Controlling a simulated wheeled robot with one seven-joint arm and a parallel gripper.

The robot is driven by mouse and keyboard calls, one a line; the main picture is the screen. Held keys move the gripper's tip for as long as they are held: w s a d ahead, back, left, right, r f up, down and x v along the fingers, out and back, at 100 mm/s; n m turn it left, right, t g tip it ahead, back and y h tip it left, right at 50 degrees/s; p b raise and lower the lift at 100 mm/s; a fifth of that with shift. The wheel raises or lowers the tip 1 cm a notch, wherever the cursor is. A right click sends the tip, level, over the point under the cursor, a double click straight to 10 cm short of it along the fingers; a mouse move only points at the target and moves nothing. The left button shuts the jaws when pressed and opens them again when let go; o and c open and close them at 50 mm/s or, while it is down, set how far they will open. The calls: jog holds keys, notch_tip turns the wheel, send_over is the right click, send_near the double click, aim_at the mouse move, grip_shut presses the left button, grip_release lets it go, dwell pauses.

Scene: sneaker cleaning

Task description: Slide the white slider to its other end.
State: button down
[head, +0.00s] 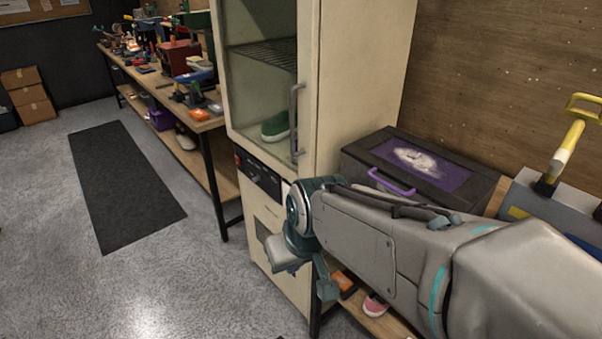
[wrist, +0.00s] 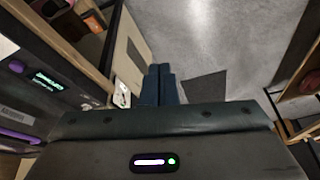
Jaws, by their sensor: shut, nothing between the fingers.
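I cannot make out the white slider for certain in either view. A small white part (wrist: 121,95) shows at the edge of a pale panel in the wrist view, left of my fingers, but I cannot tell if it is the slider. The cream cabinet (head: 360,80) has a dark control panel (head: 257,172) below its glass front, with my wrist just to the right of that panel. My gripper (head: 327,289) hangs low in front of the cabinet's lower right side. In the wrist view its dark blue fingers (wrist: 158,84) are together and empty, apart from the white part.
A green shoe (head: 275,126) sits inside the cabinet, behind a grey handle (head: 296,120). A dark box with a purple handle (head: 391,182) stands right of the cabinet. A dark mat (head: 125,185) lies on open floor. A cluttered workbench (head: 205,123) runs along the back.

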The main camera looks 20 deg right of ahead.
jog(key=w+f+n+t+b, duration=0.2)
jog(key=w+f+t, duration=0.1)
jog(key=w, duration=0.6)
jog(key=w+f+n+t+b, duration=0.1)
jog(key=w+f+t+b, duration=0.25)
jog(key=w, duration=0.55)
jog(key=w+d+f+n+h+b, duration=0.1)
jog(key=w+d+f+h, duration=0.1)
jog(key=d+h, duration=0.3)
jog(key=w+d+f+n+h+b, duration=0.1)
jog(key=w+d+h+b, duration=0.1)
jog(key=w+d+h, duration=0.3)
jog(key=w+d+f+n+t+h+b, duration=0.1)
jog(key=w+d+h, duration=0.3)
jog(key=d, duration=0.5)
jog(key=shift+w+d+f+n+h+b, duration=0.2)
jog(key=shift+f+n+b, duration=0.1)
jog(key=shift+f, duration=0.15)
jog(key=shift+w+d+f+n+h+b, duration=0.15)
jog(key=shift+f+n+h+b, duration=0.1)
jog(key=shift+f, duration=0.15)
jog(key=shift+s, duration=0.1)
jog(key=shift+a, duration=0.1)
